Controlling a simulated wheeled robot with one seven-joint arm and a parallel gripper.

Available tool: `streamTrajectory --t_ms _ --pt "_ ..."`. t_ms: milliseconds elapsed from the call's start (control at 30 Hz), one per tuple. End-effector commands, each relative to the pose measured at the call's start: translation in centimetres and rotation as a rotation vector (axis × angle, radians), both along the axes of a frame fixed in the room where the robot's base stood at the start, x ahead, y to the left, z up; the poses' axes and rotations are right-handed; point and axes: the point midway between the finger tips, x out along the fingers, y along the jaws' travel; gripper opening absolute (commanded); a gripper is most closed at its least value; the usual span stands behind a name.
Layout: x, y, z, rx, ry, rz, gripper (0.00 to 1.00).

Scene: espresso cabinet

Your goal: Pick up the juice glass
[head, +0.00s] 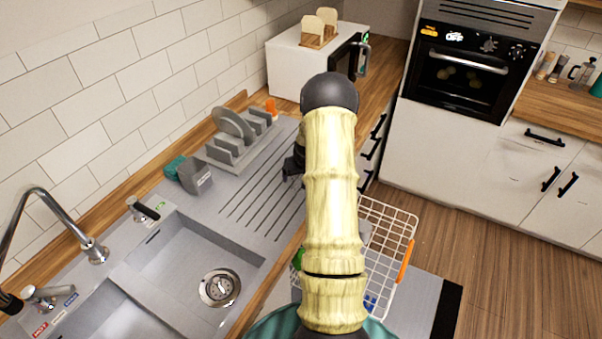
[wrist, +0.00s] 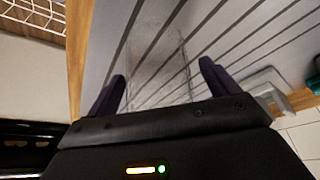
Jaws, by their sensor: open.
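A faint, clear shape that looks like the juice glass (wrist: 157,48) shows in the wrist view over the grooved drainboard, between and just beyond my fingertips. Its edges are hard to make out. My gripper (wrist: 162,76) is open, with one dark finger on each side of this shape, and I cannot tell whether either touches it. In the head view my gripper (head: 293,165) is mostly hidden behind my arm, low over the drainboard's right side. The glass cannot be made out there.
The drainboard (head: 240,200) adjoins the sink (head: 190,258). A grey plate rack (head: 238,145) and a grey holder (head: 195,177) stand by the wall. A white wire basket (head: 395,225) is at the counter's right.

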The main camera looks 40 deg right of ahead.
Motion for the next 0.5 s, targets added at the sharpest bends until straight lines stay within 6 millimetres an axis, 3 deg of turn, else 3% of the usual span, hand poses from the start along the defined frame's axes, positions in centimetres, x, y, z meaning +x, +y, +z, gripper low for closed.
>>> streamTrajectory --t_ms 500 --pt "0.17 -0.05 -0.48 0.0 0.0 0.001 0.87"
